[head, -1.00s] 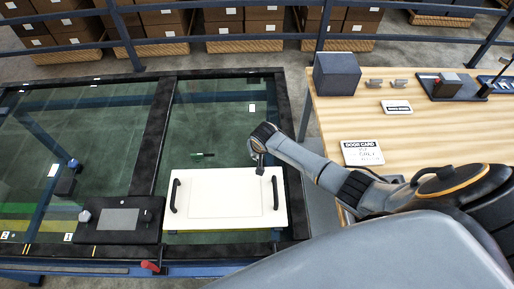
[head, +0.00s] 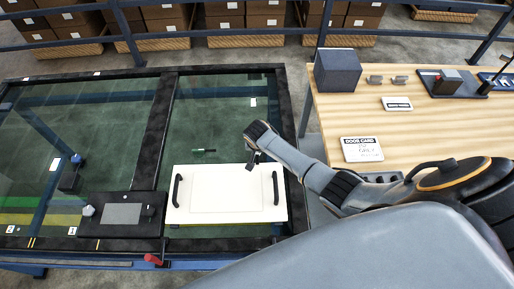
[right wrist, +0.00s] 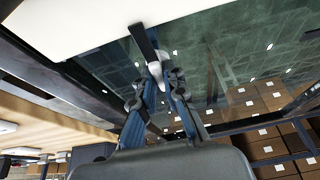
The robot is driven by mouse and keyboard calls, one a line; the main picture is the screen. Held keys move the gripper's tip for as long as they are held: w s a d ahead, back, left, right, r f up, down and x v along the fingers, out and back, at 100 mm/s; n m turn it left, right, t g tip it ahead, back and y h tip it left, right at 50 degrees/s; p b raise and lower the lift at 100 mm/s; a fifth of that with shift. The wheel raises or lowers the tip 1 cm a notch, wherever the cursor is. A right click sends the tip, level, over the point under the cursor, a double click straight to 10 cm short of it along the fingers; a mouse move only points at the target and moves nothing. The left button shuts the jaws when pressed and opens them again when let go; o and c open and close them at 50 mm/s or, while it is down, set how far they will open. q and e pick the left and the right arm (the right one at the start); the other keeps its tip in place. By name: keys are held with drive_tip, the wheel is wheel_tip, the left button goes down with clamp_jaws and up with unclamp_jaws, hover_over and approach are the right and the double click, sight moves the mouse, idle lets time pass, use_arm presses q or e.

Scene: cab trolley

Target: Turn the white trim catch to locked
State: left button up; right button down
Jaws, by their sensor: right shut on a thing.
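The white trim panel (head: 228,193) lies on the glass near the front of the blue-framed trolley, with a black handle at each side. A dark lever-like piece, apparently the trim catch (head: 252,162), shows at the panel's far edge near the right handle. My right gripper (head: 255,150) reaches it from above. In the right wrist view the black catch lever (right wrist: 142,38) runs from the edge of the white panel (right wrist: 75,25) into the fingers of my right gripper (right wrist: 157,80), which are shut on it. Any locked mark is not readable. My left gripper is not in view.
A black device with a grey screen (head: 122,214) sits left of the panel. A red-handled part (head: 152,260) is at the front rail. A wooden table (head: 420,130) at right holds a door card (head: 362,149) and a dark box (head: 338,70). Glass beyond the panel is mostly clear.

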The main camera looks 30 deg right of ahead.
drive_tip(key=c, duration=1.4)
unclamp_jaws()
drive_tip(key=shift+r, duration=0.1)
drive_tip(key=v, duration=1.2)
